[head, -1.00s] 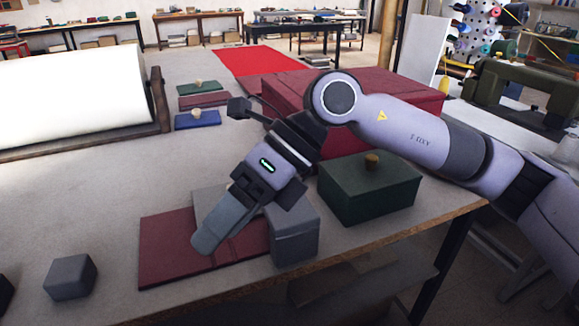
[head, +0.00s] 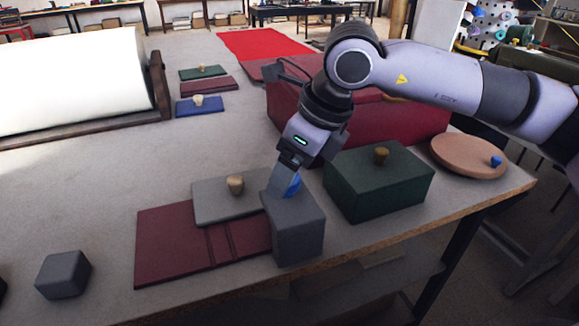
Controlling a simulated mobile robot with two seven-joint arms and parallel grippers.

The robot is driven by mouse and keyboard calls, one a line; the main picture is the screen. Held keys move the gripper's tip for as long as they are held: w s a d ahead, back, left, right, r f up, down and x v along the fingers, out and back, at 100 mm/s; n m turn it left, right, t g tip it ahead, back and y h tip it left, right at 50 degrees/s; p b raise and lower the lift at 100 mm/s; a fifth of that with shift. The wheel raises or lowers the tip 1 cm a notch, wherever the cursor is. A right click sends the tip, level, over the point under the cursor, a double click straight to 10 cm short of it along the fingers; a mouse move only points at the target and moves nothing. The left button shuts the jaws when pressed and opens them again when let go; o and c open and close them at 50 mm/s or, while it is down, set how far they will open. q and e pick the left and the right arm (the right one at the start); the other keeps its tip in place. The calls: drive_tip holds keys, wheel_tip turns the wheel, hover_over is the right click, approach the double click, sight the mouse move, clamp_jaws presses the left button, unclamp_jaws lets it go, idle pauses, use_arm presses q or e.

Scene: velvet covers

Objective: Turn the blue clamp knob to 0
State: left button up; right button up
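A blue knob (head: 294,185) sits on top of a grey block (head: 298,228) near the table's front edge. It is mostly hidden behind the fingers of my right gripper (head: 281,188), which point down at the block's top. The fingers overlap the knob in the picture; I cannot tell whether they touch or grip it. No scale or 0 mark can be made out on the block. A second blue knob (head: 496,161) stands on a round tan disc (head: 465,154) at the right. My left gripper is not in view.
A green box (head: 375,185) with a wooden knob stands right of the block, and a large red box (head: 400,135) behind it. A grey lid (head: 215,205) with a wooden knob and a dark red panel (head: 165,255) lie to the left. A small grey block (head: 63,275) lies front left.

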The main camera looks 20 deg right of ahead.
drive_tip(key=shift+w+a+f, duration=0.15)
drive_tip(key=shift+f, duration=0.25)
drive_tip(key=c, duration=1)
